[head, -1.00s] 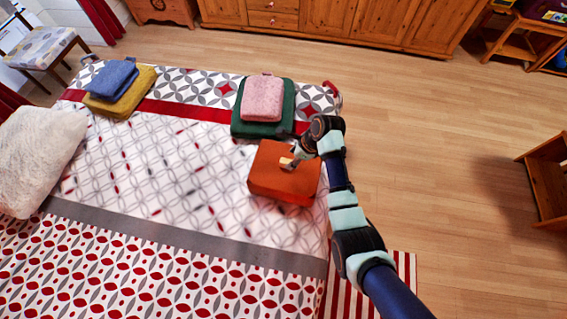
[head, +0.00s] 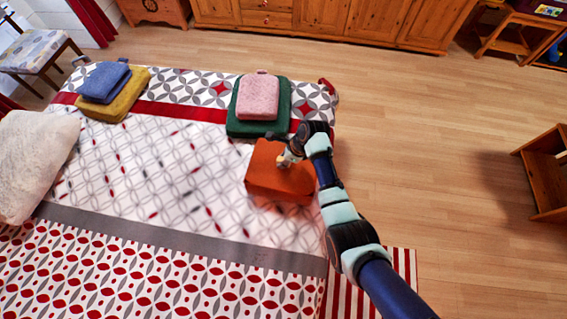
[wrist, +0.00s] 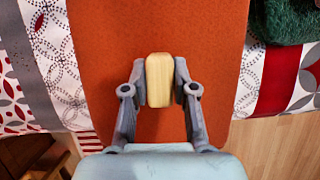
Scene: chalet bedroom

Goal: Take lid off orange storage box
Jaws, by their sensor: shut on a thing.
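The orange storage box (head: 268,180) sits on the bed near its right edge. Its orange lid (wrist: 205,30) fills the middle of the wrist view, with a pale wooden handle (wrist: 159,88) standing on it. My gripper (head: 285,160) is over the top of the box in the head view. In the wrist view its two fingers press on the left and right sides of the handle, so it is shut on the handle. I cannot see a gap between lid and box. The inside of the box is hidden.
A pink folded cloth (head: 258,97) lies on a green one (head: 245,128) just behind the box. Blue (head: 104,82) and yellow (head: 120,102) folded cloths lie at the far left. The bedspread (head: 150,180) left of the box is clear. Open floor (head: 430,130) lies to the right.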

